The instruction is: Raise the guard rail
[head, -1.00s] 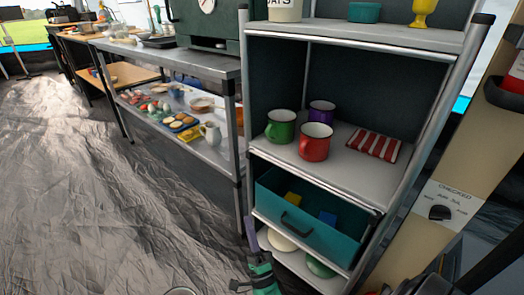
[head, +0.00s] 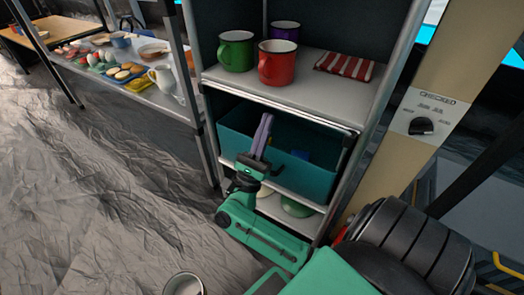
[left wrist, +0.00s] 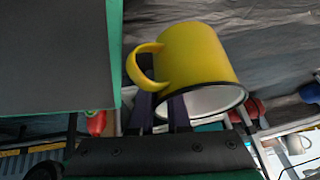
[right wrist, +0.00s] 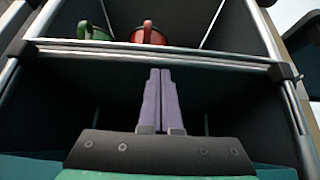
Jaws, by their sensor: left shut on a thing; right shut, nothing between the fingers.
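The guard rail (head: 285,104) is a thin metal bar across the front of the rack, just below the edge of the shelf with the mugs. It also crosses the right wrist view (right wrist: 200,57), with dark brackets at its ends. My right gripper (head: 264,120) is shut and empty, its purple fingers pointing up in front of the teal drawer, below the rail. The fingers (right wrist: 161,72) show just under the rail in the right wrist view; contact cannot be told. My left gripper (left wrist: 160,100) is shut on a yellow mug (left wrist: 200,55) at its handle.
A green mug (head: 236,50), a red mug (head: 277,62), a purple mug (head: 285,30) and a striped cloth (head: 343,66) stand on the shelf behind the rail. The teal drawer (head: 305,178) is below. Floor at left is clear.

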